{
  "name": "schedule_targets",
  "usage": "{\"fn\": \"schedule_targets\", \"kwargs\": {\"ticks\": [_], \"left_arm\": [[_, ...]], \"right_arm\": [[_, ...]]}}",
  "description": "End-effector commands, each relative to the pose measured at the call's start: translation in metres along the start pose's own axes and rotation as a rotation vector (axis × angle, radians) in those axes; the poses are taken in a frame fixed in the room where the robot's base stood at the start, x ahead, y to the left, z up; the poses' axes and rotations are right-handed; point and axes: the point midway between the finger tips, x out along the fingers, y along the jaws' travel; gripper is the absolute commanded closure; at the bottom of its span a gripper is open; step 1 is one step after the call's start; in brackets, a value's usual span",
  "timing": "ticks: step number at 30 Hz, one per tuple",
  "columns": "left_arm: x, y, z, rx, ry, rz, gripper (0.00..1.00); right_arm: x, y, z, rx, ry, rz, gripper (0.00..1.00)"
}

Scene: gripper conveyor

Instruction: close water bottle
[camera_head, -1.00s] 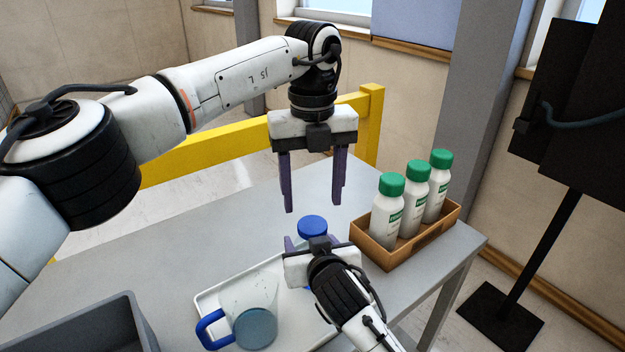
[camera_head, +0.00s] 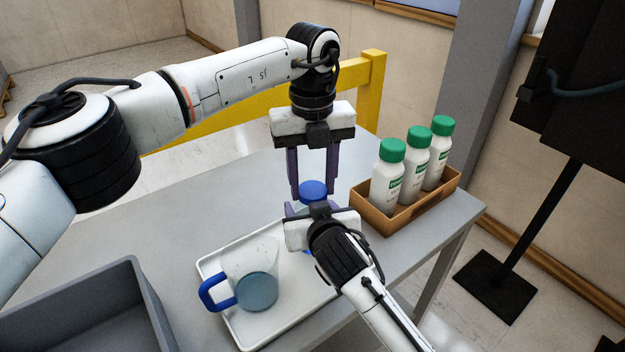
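The water bottle (camera_head: 308,208) stands at the tray's far right corner with a blue cap (camera_head: 313,189) at its top; most of its body is hidden by my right gripper. My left gripper (camera_head: 313,190) points down from above, its purple fingers shut on the cap from both sides. My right gripper (camera_head: 305,208) reaches in from the near side at bottle height, its fingers around the bottle below the cap. The wrist hides most of these fingers, but they seem shut on the bottle.
A clear pitcher (camera_head: 258,268) with a blue handle and bluish liquid stands on the white tray (camera_head: 240,335). A brown box (camera_head: 425,205) with green-capped bottles (camera_head: 414,165) is close on the right. A grey bin (camera_head: 150,300) is at front left. The table's (camera_head: 200,190) far left is clear.

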Motion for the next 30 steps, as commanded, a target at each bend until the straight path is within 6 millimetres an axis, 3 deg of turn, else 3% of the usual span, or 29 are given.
{"fn": "schedule_targets", "kwargs": {"ticks": [6,17,27,28,30], "left_arm": [[-0.0003,0.0001,0.0002,0.046,-0.001,0.000,0.85],[-0.0001,0.0002,0.0003,0.535,-0.001,0.000,0.85],[-0.0001,0.0001,0.0003,0.569,-0.001,0.000,0.85],[-0.0001,0.0001,0.0003,0.569,-0.001,0.000,0.53],[-0.0001,0.0002,0.0003,0.569,-0.001,0.000,0.42]], "right_arm": [[0.0001,0.0001,0.0004,0.000,-0.001,0.000,1.00],[0.0001,0.0001,0.0005,0.000,-0.001,0.000,1.00],[0.0001,0.0002,0.0005,0.000,-0.001,0.000,1.00],[0.0001,0.0002,0.0005,0.000,-0.001,0.000,1.00],[0.0001,0.0001,0.0005,0.000,-0.001,0.000,1.00]]}}
